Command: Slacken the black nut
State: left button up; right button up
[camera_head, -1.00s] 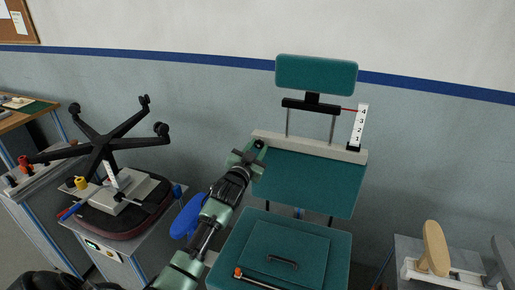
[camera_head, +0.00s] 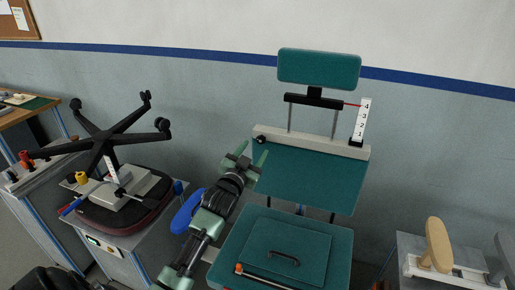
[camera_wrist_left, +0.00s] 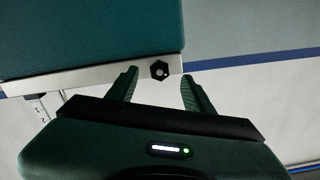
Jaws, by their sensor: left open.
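The black nut (camera_head: 260,139) sits at the left end of the pale crossbar (camera_head: 315,147) on the teal test rig. In the left wrist view the nut (camera_wrist_left: 159,70) is a dark hexagon with a light centre on the bar's end. My left gripper (camera_head: 251,156) is open and empty, just below the nut in the head view. In the left wrist view the left gripper (camera_wrist_left: 159,82) has its two fingers apart, with the nut between their tips in the picture. I see no contact with the nut. My right gripper does not show.
A teal backrest (camera_head: 319,70) stands above the bar, beside a numbered white scale (camera_head: 363,118). A teal panel with a handle (camera_head: 285,257) lies below. An upturned chair with a black star base (camera_head: 108,140) stands at left. A tan pad (camera_head: 437,245) is at right.

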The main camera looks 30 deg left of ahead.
pick_arm(q)
jog(key=shift+v, duration=1.45)
jog(key=shift+f, duration=0.1)
jog(key=s+d+f+g+h, duration=0.3)
jog(key=s+d+f+g, duration=0.4)
jog(key=s+d+f, duration=0.55)
jog(key=s+d+f+g+h, duration=0.1)
jog(key=s+d+f+g, duration=0.15)
jog(key=s, duration=0.45)
jog(key=s+d+f+m+g, duration=0.1)
jog(key=s+d+f+g, duration=0.15)
jog(key=s, duration=0.55)
jog(key=s+d+f+g+h, duration=0.1)
jog(key=s+d+f+g, duration=0.2)
jog(key=s, duration=0.4)
notch_tip(320, 180, down, 27)
jog(key=s, duration=0.2)
jog(key=s+a+f+g, duration=0.1)
jog(key=s+a+f, duration=0.2)
jog(key=s+f, duration=1.2)
jog(key=shift+s+f+m+y, duration=0.3)
jog(key=shift+s, duration=0.5)
